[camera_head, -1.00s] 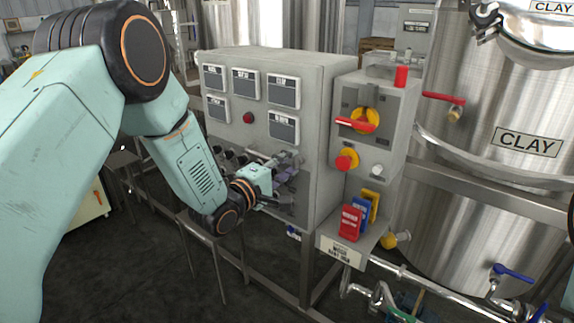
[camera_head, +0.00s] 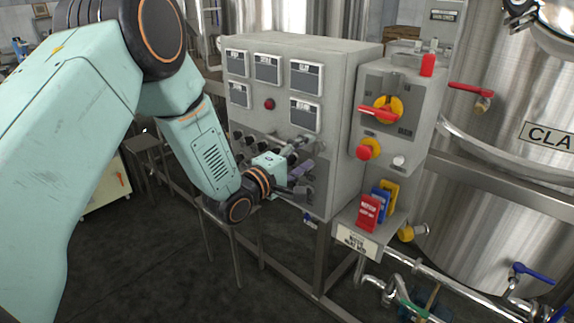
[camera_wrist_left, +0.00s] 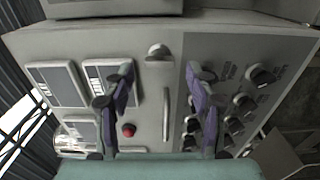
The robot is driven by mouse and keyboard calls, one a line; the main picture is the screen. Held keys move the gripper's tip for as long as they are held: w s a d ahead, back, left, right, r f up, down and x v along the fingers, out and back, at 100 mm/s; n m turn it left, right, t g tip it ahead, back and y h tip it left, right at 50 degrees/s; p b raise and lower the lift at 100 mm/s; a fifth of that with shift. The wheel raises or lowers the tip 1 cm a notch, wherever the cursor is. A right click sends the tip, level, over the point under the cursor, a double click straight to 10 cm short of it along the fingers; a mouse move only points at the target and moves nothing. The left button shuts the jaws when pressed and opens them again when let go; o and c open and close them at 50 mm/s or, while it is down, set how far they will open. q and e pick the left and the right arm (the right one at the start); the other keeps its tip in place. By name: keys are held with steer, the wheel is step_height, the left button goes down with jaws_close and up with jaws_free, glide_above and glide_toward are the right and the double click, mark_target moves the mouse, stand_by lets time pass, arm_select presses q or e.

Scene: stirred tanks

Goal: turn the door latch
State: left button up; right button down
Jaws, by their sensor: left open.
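My left gripper (camera_head: 297,170) is in front of the lower front of the grey control cabinet (camera_head: 345,85). In the left wrist view, its two purple-grey fingers (camera_wrist_left: 160,75) are spread apart with nothing held between them. A rounded silver fitting (camera_wrist_left: 158,51) and a thin upright metal bar (camera_wrist_left: 166,113) show on the panel between the fingers. I cannot tell for sure which of them is the door latch. My right gripper is not in view.
Black knobs (camera_wrist_left: 262,76) line the panel at right in the wrist view, and a red button (camera_wrist_left: 128,130) is at left. A side box carries a red-and-yellow rotary switch (camera_head: 381,110). Padlock-like tags (camera_head: 370,212) hang below it. A steel tank (camera_head: 490,130) stands at right.

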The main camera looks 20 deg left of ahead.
arm_select(q)
steer(key=v, duration=1)
steer(key=shift+s, duration=0.3)
steer(key=shift+a, duration=0.1)
steer(key=s+f+m+g+y+b, duration=0.15)
steer(key=s+f+m+g, duration=0.25)
steer(key=f, duration=0.5)
steer(key=s+f+m+g+y+p, duration=0.1)
steer(key=s+f+m+g+y, duration=0.15)
steer(key=s+f+m, duration=0.4)
steer(key=s+f+m+g+y+b, duration=0.1)
steer(key=s+f+g, duration=0.4)
steer(key=s+f, duration=0.4)
steer(key=s+d+f+m+g+y+b, duration=0.1)
steer(key=s+f+m+g+b, duration=0.1)
steer(key=s+f+g, duration=0.3)
steer(key=s+f, duration=0.4)
steer(key=s, duration=0.7)
steer(key=shift+s+f, duration=0.2)
steer(key=shift+d+g, duration=0.1)
steer(key=shift+g, duration=0.15)
stand_by(2.1)
